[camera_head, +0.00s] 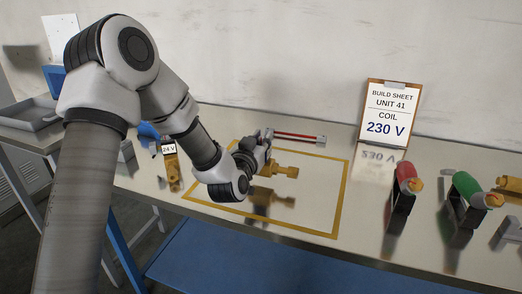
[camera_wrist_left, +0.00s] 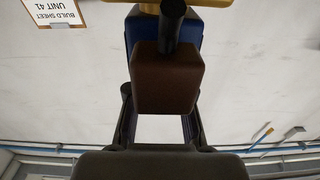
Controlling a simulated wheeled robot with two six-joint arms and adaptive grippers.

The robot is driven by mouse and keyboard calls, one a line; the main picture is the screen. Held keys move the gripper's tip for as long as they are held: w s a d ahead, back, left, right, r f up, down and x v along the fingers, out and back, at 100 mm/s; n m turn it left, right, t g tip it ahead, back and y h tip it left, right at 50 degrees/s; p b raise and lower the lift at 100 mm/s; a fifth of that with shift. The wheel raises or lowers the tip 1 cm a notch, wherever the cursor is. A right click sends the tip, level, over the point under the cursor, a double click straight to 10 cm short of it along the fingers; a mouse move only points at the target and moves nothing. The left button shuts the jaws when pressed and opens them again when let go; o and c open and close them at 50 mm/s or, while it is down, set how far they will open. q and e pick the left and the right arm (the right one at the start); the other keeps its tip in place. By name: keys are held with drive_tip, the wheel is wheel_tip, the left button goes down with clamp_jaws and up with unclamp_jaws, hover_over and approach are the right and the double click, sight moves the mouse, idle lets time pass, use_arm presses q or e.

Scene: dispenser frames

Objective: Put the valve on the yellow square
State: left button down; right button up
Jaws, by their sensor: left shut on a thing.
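The yellow square (camera_head: 343,200) is a taped outline on the shiny metal bench. The brass valve (camera_head: 283,171) is held above the area inside it, with its reflection on the bench below. My left gripper (camera_head: 262,150) is shut on the valve. In the left wrist view a brown block (camera_wrist_left: 168,85) sits at the fingers (camera_wrist_left: 160,120), with a blue block (camera_wrist_left: 187,35), a black stem and brass (camera_wrist_left: 205,2) beyond it. The gripper partly hides the valve in the head view. My right gripper is not in view.
A brass valve with a 24 V label (camera_head: 173,172) stands left of the square. A red-handled tool (camera_head: 297,136) lies behind. Red (camera_head: 406,174) and green (camera_head: 468,186) parts with brass ends stand right. A build sheet (camera_head: 387,113) reads coil 230 V. A grey tray (camera_head: 30,118) is far left.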

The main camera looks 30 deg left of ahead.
sight(273, 160)
use_arm(q)
wheel_tip(273, 160, down, 3)
drive_tip(key=shift+a+f, duration=0.15)
drive_tip(key=c, duration=1)
unclamp_jaws()
drive_tip(key=shift+f, duration=0.1)
drive_tip(key=shift+c, duration=0.2)
